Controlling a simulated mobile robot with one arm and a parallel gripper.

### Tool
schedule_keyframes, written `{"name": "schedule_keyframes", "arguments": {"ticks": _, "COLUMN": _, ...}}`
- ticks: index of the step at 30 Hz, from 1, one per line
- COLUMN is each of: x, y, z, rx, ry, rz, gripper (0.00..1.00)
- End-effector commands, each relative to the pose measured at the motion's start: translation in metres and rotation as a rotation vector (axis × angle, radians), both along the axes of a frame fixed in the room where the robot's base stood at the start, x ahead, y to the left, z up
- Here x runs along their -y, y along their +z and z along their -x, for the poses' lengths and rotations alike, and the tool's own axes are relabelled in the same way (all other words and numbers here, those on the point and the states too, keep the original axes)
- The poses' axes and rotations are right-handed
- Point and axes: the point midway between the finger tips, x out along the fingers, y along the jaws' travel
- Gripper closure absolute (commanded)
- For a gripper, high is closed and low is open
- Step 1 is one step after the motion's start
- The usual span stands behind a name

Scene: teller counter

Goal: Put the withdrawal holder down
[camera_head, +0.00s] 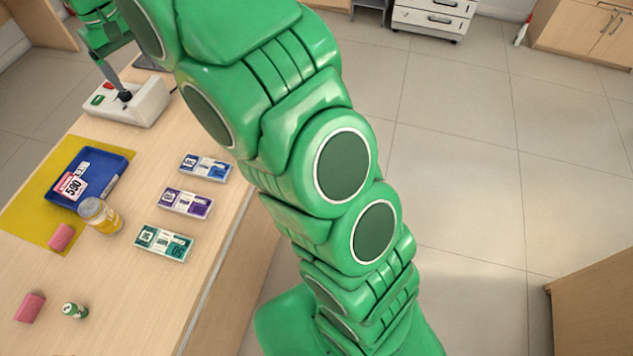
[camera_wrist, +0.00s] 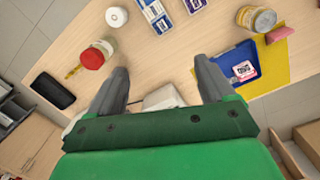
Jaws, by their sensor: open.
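A white box (camera_head: 119,103) with a green label and a black knob on top sits at the far end of the counter. It may be the withdrawal holder; no readable lettering confirms this. My gripper (camera_head: 117,82) is above the box, with a finger close to the knob; I cannot tell if they touch. In the wrist view my gripper (camera_wrist: 161,65) has its two grey fingers wide apart. A pale part of the box (camera_wrist: 160,95) shows between them, mostly hidden behind the gripper body. Nothing is clamped.
A blue tray (camera_head: 112,164) with a 590 tag lies on a yellow mat (camera_head: 25,212). Beside it stand a jar (camera_head: 99,216) and several note bundles (camera_head: 184,202). A red-lidded jar (camera_wrist: 93,58) and black phone (camera_wrist: 52,91) are left in the wrist view.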

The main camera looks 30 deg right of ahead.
Motion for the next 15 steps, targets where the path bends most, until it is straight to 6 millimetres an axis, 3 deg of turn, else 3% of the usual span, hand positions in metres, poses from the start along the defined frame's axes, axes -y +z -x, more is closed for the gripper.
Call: {"name": "schedule_keyframes", "arguments": {"ticks": 15, "x": 0.090, "y": 0.032, "z": 0.106, "rx": -0.022, "ry": -0.122, "rz": 0.001, "gripper": 0.18}}
